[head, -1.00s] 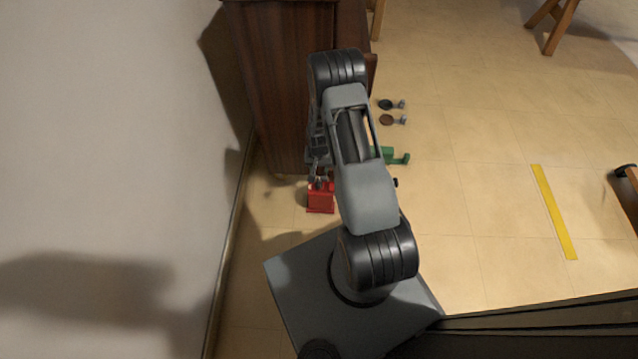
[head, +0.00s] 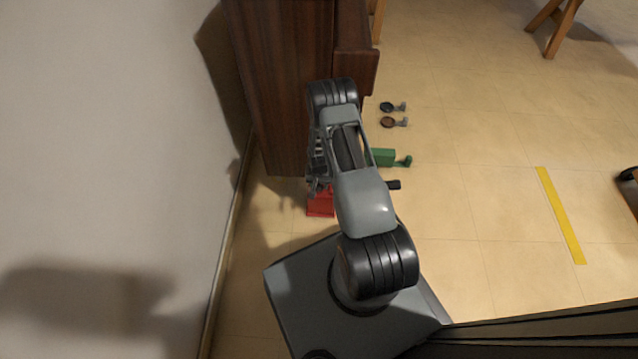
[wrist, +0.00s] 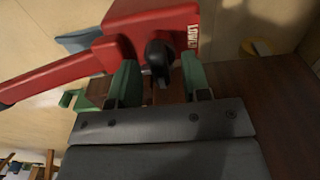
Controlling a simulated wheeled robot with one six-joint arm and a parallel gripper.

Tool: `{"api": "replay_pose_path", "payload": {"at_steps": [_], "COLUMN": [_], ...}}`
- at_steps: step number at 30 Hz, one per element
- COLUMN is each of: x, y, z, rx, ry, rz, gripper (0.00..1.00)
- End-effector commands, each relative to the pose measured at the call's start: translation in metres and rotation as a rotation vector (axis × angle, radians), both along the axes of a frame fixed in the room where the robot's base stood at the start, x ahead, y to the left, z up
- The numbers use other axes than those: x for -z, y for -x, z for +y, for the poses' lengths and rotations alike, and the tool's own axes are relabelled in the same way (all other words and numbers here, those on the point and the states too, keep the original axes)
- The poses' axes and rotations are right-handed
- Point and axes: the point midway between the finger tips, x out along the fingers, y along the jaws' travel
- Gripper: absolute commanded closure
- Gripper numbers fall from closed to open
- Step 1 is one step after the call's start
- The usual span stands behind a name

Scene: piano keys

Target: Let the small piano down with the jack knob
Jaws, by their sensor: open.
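The small piano (head: 285,85) is a dark brown wooden cabinet against the wall in the head view. A red jack (head: 320,204) is on the floor at its near end, partly covered by my arm. In the wrist view the red jack (wrist: 150,32) fills the upper left and middle, with a partly readable white label at its right end. Its black knob (wrist: 158,54) points toward my gripper. My gripper (wrist: 160,75) is open, its two green fingers on either side of the knob with gaps visible. In the head view my gripper is mostly hidden behind the arm.
A green block-like item (head: 384,157) lies on the floor right of my arm. Two small round casters, one dark (head: 387,106) and one brown (head: 388,122), lie beyond it. A yellow strip (head: 560,215) marks the floor at right. The wall is close on the left.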

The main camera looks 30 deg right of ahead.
Motion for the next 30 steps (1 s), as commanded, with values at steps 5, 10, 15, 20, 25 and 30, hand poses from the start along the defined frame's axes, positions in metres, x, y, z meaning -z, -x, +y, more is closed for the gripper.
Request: {"api": "replay_pose_path", "payload": {"at_steps": [5, 10, 15, 20, 25, 30], "x": [-0.0001, -0.0002, -0.0002, -0.0002, -0.0001, 0.0002], "y": [0.0001, 0.0002, 0.0002, 0.0002, 0.0002, 0.0003], "z": [0.0000, 0.0000, 0.0001, 0.0001, 0.0002, 0.0005], "rx": [0.000, 0.000, 0.000, -0.001, -0.029, -0.114], "ry": [0.000, 0.000, 0.000, 0.000, 0.000, -0.002], "rz": [0.000, 0.001, 0.001, 0.001, 0.001, 0.001], "gripper": [0.65, 0.81, 0.98, 1.00, 1.00, 1.00]}}
